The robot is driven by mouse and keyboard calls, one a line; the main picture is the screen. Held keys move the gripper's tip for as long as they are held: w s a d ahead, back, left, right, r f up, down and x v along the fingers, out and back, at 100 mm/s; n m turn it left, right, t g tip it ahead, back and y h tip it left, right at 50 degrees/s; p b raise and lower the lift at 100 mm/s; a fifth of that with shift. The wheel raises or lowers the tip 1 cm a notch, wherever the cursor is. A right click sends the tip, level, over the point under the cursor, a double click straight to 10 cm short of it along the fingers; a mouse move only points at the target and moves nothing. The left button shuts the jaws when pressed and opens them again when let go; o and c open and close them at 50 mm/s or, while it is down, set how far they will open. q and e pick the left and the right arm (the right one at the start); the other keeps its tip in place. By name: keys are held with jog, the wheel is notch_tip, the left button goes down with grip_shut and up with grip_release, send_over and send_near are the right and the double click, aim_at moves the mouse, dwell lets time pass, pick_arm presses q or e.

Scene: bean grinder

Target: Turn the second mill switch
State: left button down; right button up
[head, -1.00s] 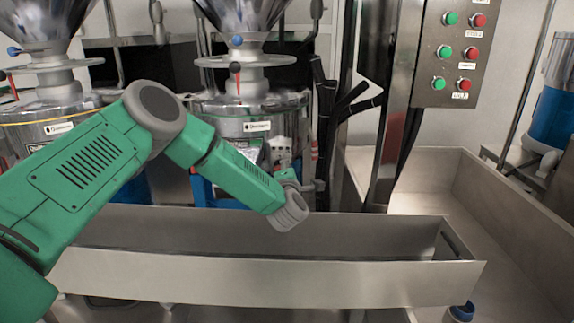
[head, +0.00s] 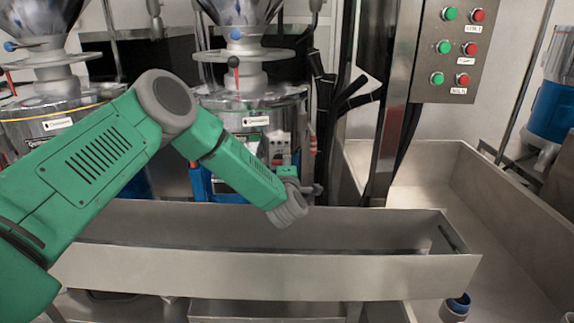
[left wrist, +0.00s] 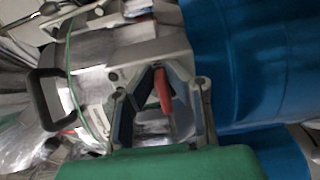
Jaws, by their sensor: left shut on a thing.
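The second mill (head: 225,103) is a steel drum with a blue base, under a metal hopper, in the head view. My left arm reaches across to its right front side. My left gripper (head: 312,188) is mostly hidden behind my wrist there. In the left wrist view, my left gripper (left wrist: 158,72) has its dark fingers closed in around a red switch lever (left wrist: 163,92) on the mill's light grey switch housing (left wrist: 145,52). The lever sits between the fingers, and its exact contact with them is hard to see. My right gripper is in neither view.
A long steel trough (head: 270,272) runs across the front, below my left arm. The first mill (head: 50,125) stands at the left, partly behind my arm. A panel with green and red buttons (head: 458,50) hangs at upper right, beside a steel post. Black cables run near the second mill.

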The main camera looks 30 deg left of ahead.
pick_arm(q)
jog(key=c, duration=1.6)
grip_release()
jog(key=shift+w+a+f, duration=0.1)
jog(key=shift+w+f, duration=0.05)
jog(key=v, duration=1.2)
